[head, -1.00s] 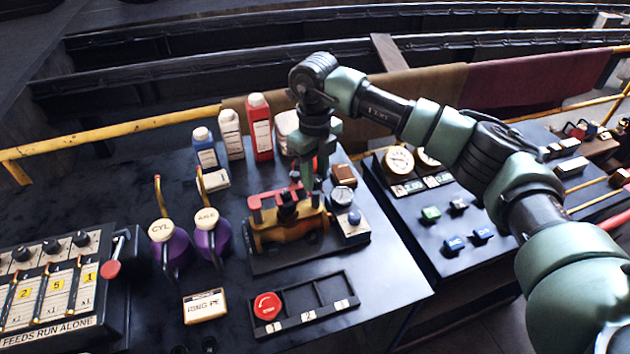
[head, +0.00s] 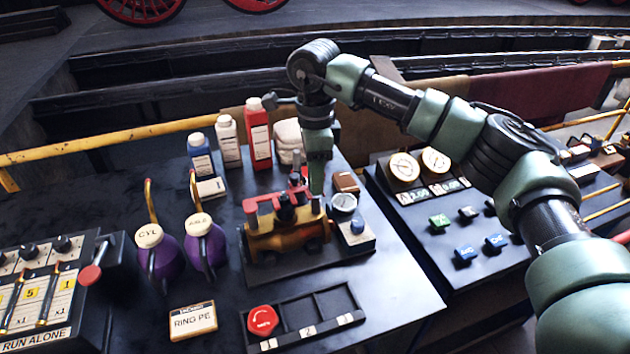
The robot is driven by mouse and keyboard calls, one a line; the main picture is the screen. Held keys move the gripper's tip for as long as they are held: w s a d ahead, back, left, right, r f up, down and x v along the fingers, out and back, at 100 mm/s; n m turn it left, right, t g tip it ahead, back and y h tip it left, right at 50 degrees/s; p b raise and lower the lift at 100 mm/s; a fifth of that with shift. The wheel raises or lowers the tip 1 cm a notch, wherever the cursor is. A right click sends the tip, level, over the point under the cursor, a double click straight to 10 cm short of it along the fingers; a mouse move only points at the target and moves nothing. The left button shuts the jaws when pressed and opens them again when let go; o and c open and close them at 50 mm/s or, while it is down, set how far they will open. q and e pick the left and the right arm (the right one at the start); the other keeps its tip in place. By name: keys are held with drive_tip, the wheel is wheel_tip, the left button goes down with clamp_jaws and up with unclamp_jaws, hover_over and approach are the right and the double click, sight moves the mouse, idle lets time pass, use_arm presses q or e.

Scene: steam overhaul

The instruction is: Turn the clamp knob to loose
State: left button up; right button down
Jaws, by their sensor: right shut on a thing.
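My right gripper (head: 317,188) points down at the right end of a brass valve body (head: 285,238) in the head view. It is shut on what appears to be the clamp knob, which its fingers mostly hide. Small red parts show just left of the fingers. I cannot read whether the knob stands at loose or tight. My left gripper is not in view.
A gauge (head: 343,203) and a blue-knobbed block (head: 357,227) stand close right of the gripper. Bottles (head: 259,135) stand behind, and purple oil cans (head: 204,243) to the left. A slotted tray (head: 325,305) holding a red round piece (head: 263,320) lies in front.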

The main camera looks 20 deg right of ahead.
drive_tip(key=n+b, duration=0.1)
drive_tip(key=n, duration=0.3)
drive_tip(key=shift+n, duration=0.3)
drive_tip(key=n, duration=0.5)
drive_tip(key=shift+r+b, duration=0.1)
drive_tip(key=shift+b, duration=0.3)
drive_tip(key=n, duration=0.6)
drive_tip(key=shift+n, duration=0.4)
drive_tip(key=n, duration=0.5)
drive_tip(key=shift+d+r, duration=0.1)
drive_tip(key=shift+n, duration=0.3)
drive_tip(key=c, duration=1.1)
unclamp_jaws()
